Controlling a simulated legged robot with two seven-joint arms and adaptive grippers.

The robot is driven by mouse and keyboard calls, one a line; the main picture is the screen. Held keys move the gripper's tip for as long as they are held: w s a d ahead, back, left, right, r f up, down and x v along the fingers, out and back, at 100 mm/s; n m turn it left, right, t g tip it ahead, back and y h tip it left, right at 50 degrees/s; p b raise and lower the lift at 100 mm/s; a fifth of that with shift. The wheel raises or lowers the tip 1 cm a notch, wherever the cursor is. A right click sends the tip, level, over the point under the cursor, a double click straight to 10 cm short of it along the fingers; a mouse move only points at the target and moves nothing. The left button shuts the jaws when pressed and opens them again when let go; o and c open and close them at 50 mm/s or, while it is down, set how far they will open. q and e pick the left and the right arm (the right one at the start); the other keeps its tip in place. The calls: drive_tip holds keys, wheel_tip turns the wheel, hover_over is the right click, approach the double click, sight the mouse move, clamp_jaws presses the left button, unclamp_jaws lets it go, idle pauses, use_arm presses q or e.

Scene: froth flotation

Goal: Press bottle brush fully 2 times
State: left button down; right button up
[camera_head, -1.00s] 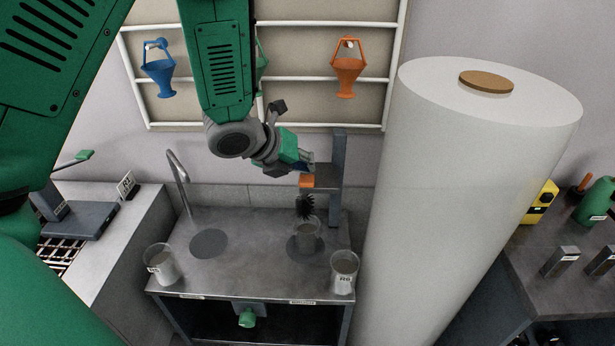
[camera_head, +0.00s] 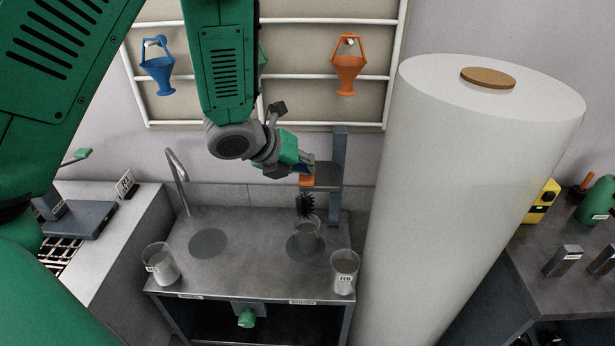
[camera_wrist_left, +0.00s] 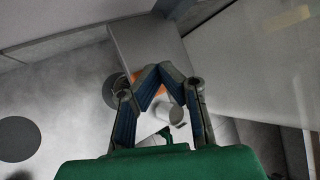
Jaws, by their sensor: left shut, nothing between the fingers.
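The black bottle brush (camera_head: 305,204) hangs from a dark upright stand (camera_head: 338,165) at the back of the steel bench. It has an orange block (camera_head: 307,181) at its top. The brush's lower end is at the mouth of a glass beaker (camera_head: 307,236). My left gripper (camera_head: 306,168) is shut and empty, right at the orange block; I cannot tell whether they touch. My right gripper is not in view.
Two more beakers stand on the bench (camera_head: 235,275), one at the left front (camera_head: 160,265) and one at the right front (camera_head: 344,272). A tap (camera_head: 179,180) rises at the back left. A large white cylinder (camera_head: 465,200) stands close on the right.

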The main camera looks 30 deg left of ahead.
use_arm(q)
wheel_tip(320, 180, down, 7)
drive_tip(key=b, duration=0.6)
idle(4.8)
drive_tip(key=shift+r, duration=0.1)
idle(0.3)
drive_tip(key=shift+r+p, duration=3.1)
drive_tip(key=shift+r, duration=0.75)
